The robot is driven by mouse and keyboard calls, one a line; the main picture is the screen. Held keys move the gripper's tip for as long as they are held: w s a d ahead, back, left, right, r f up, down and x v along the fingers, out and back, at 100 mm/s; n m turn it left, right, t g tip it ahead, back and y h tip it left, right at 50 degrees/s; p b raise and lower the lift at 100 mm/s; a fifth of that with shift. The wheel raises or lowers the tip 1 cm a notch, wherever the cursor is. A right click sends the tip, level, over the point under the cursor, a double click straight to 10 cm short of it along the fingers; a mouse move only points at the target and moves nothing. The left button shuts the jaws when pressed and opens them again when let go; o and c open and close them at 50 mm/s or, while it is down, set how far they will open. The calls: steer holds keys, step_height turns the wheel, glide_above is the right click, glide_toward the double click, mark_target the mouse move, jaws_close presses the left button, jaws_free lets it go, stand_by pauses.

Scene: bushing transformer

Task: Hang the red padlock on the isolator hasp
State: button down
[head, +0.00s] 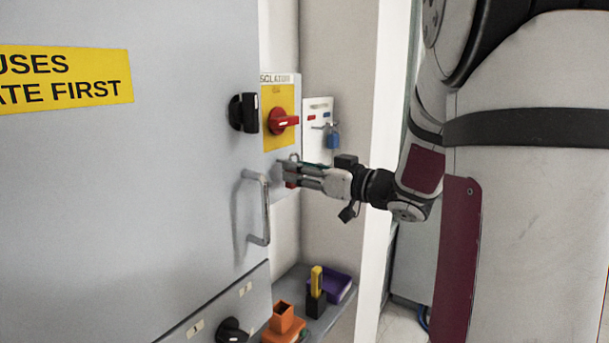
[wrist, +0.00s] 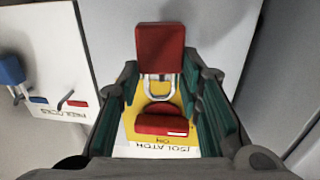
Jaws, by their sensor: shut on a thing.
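My gripper (head: 298,175) is shut on the red padlock (wrist: 160,48), in front of the isolator panel just below the switch. In the head view, only a small red part of the padlock (head: 291,185) shows below the fingers, and its shackle rises above them. In the wrist view, the padlock body sits between the fingertips, with its silver shackle (wrist: 158,88) pointing toward the red isolator handle (wrist: 163,122). The isolator handle (head: 283,121) is on a yellow plate. The hasp is not clear behind the gripper and padlock; I cannot tell whether the shackle touches it.
A white padlock board (head: 318,112) with a blue padlock (head: 333,141) is right of the isolator. A cabinet door with a bar handle (head: 265,212) and black knob (head: 243,112) is at left. Below, a shelf holds orange holders (head: 282,318) and a purple tray (head: 338,286).

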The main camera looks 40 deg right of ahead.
steer(key=shift+b+x, duration=0.5)
steer(key=shift+x, duration=0.3)
steer(key=shift+w+a+f+p, duration=0.25)
steer(key=shift+w+f+p, duration=0.1)
steer(key=shift+w+f, duration=0.05)
steer(key=shift+f, duration=0.1)
steer(key=c, duration=1.1)
jaws_free()
steer(key=shift+o, duration=0.2)
steer(key=v, duration=1.1)
steer(key=shift+s, duration=0.4)
